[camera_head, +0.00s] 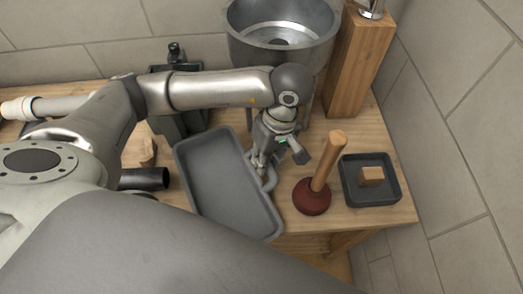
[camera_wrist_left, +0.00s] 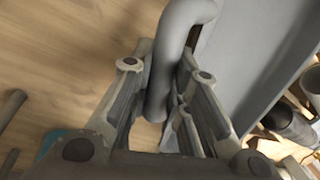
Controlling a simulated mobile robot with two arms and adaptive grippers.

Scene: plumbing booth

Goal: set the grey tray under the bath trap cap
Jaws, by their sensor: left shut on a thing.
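The grey tray (camera_head: 225,190) is a shallow rectangular tray with a loop handle on its right side. It is empty and lies over the left-middle part of the wooden bench, its near end at the front edge. My left gripper (camera_head: 266,168) is shut on the handle; in the left wrist view the gripper (camera_wrist_left: 165,85) has the grey handle (camera_wrist_left: 182,30) between its fingers, with the tray (camera_wrist_left: 245,65) to the right. I cannot tell whether the tray touches the bench. I cannot make out the bath trap cap. My right gripper is not in view.
A plunger (camera_head: 313,195) stands right of the tray. Farther right is a small dark dish (camera_head: 371,192) with a wooden block. A grey basin (camera_head: 283,40) and a wooden post (camera_head: 355,65) stand behind. A dark pipe piece (camera_head: 145,179) lies left of the tray.

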